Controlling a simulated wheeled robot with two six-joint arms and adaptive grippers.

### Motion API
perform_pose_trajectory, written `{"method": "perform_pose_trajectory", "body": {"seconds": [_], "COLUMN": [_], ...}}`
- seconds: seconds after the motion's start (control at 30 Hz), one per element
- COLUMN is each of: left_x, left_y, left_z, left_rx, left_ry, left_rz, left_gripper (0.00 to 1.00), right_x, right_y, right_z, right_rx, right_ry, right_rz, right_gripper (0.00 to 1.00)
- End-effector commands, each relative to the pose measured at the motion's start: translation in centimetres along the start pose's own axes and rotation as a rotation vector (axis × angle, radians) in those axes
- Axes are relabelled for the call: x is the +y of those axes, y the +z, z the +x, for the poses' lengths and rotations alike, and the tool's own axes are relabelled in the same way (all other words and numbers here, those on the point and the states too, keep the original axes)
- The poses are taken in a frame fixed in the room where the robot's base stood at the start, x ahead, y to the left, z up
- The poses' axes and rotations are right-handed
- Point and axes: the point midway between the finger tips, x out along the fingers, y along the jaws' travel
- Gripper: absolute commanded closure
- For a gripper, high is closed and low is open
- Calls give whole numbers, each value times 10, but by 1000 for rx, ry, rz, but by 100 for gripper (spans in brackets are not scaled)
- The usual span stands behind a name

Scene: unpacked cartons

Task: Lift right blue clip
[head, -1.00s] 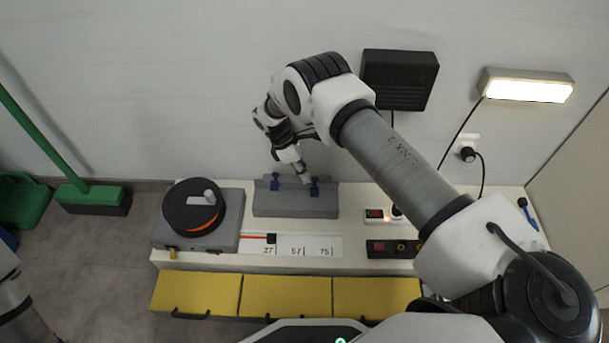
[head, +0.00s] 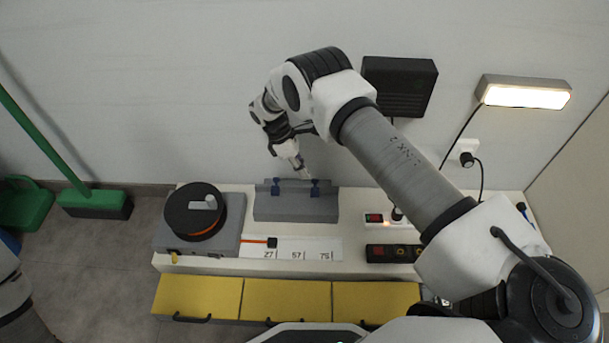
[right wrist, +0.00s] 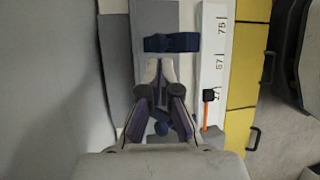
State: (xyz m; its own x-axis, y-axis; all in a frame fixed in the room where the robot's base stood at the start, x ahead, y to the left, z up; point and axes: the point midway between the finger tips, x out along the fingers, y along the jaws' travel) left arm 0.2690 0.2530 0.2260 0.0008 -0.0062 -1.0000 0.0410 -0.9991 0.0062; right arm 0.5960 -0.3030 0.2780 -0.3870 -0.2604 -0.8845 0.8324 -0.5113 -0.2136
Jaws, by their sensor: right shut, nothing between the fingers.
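The right blue clip (head: 315,188) stands on the grey block (head: 295,210), near its right end. The left blue clip (head: 276,187) stands near the left end. My right gripper (head: 303,173) is just behind and left of the right clip. In the right wrist view my right gripper (right wrist: 161,66) is shut and empty, its fingertips just below the right blue clip (right wrist: 172,42). Whether they touch it I cannot tell. The left clip (right wrist: 160,127) shows partly between the finger bases. My left gripper is out of view; only part of my left arm shows.
A black reel (head: 193,212) on a grey base stands left of the block. A marked white strip (head: 310,248) lies in front. A power strip (head: 372,218) and black switch box (head: 394,253) lie right. A wall box (head: 400,88) hangs behind my right arm.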

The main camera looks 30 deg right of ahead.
Motion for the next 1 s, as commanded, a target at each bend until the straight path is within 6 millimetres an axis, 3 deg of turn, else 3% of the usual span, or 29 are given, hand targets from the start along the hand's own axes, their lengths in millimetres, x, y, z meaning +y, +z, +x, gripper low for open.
{"method": "perform_pose_trajectory", "body": {"seconds": [0.2, 0.33, 0.83, 0.93, 1.0], "left_x": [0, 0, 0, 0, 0], "left_y": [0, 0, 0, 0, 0], "left_z": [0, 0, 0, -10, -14], "left_rx": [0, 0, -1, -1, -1], "left_ry": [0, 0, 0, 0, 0], "left_rz": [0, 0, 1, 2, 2], "left_gripper": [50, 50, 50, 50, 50], "right_x": [0, 0, 0, -2, -17], "right_y": [-2, -2, -3, 3, 12], "right_z": [-41, -53, -55, -63, -49], "right_rx": [2, 2, 2, 4, -23], "right_ry": [4, 3, 3, 0, -50], "right_rz": [0, -1, -2, 2, -7], "right_gripper": [100, 100, 100, 100, 100]}}
